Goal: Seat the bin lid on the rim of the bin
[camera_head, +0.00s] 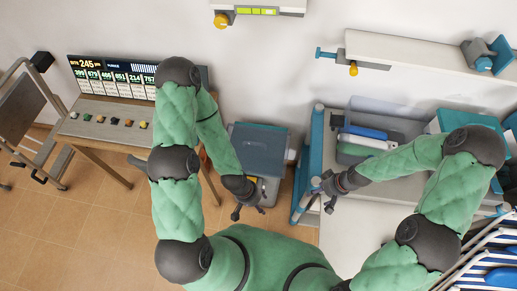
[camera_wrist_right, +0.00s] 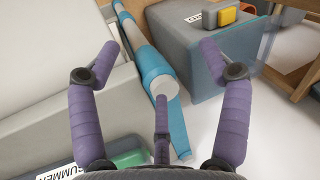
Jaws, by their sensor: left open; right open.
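A grey bin (camera_head: 271,186) stands on the floor between the two tables, with something yellow showing at it.
A white-topped table (camera_head: 350,235) with a blue frame post (camera_head: 304,165) stands right of the bin. A clear container with blue and green items (camera_head: 365,133) sits on it. A wooden desk (camera_head: 100,130) with a display and small coloured pieces is at left.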

